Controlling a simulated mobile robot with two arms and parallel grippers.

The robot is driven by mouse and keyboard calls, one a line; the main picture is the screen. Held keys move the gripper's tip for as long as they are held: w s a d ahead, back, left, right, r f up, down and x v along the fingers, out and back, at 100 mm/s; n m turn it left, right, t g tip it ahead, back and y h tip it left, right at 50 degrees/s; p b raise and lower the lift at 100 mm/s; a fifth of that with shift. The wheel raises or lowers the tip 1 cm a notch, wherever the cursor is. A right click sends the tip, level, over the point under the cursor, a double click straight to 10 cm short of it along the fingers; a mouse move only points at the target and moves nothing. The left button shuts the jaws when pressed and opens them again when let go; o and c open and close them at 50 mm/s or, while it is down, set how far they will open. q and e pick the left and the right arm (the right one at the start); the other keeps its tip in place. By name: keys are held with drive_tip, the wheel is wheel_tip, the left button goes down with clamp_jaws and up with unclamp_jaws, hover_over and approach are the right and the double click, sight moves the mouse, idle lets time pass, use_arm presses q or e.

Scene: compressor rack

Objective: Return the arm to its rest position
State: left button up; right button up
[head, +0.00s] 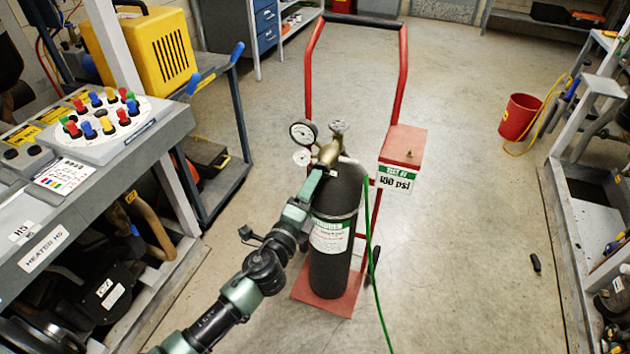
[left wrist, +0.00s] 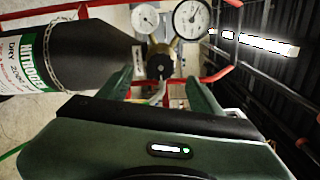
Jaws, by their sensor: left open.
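My left arm (head: 262,268) reaches up from the lower left to the dark nitrogen cylinder (head: 330,265). Its gripper (head: 314,178) is open beside the brass regulator (head: 328,153) at the cylinder's top. In the left wrist view the two green fingers (left wrist: 158,88) stand apart, with the regulator (left wrist: 160,66) beyond and between them; I cannot tell whether they touch it. A large gauge (head: 303,132) and a smaller one sit on the regulator. The cylinder (left wrist: 92,55) lies across the left of the wrist view. My right gripper does not show.
The cylinder stands on a red cart (head: 322,304) with a "180 psi" sign (head: 396,179). A green hose (head: 372,265) hangs in front. A control bench (head: 120,151) stands left, a rack (head: 565,220) right.

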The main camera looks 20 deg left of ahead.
use_arm(q)
drive_tip(key=shift+s, duration=0.2)
idle(0.3)
drive_tip(key=s+a+f+n+g, duration=0.1)
drive_tip(key=s+f+n+g, duration=0.3)
drive_tip(key=f, duration=0.7)
drive_tip(key=s+a+f+n+g+y, duration=0.15)
drive_tip(key=s+f, duration=0.45)
drive_tip(key=f, duration=0.6)
drive_tip(key=s+a+f+n+g+h, duration=0.1)
drive_tip(key=s+a+f+n+g, duration=0.2)
drive_tip(key=f, duration=0.8)
drive_tip(key=s+f+n+g, duration=0.2)
drive_tip(key=s+f, duration=0.4)
drive_tip(key=s, duration=0.6)
drive_tip(key=s+d+f+n+g, duration=0.1)
drive_tip(key=s+f+n+g, duration=0.2)
drive_tip(key=s+f, duration=0.4)
drive_tip(key=s+d+f+n+g, duration=0.1)
drive_tip(key=s+f+n+g, duration=0.2)
drive_tip(key=s, duration=1.6)
wheel_tip(320, 180, down, 3)
drive_tip(key=shift+d+f+n, duration=0.15)
drive_tip(key=shift+n, duration=0.9)
drive_tip(key=shift+w+g, duration=0.1)
drive_tip(key=shift+g, duration=0.15)
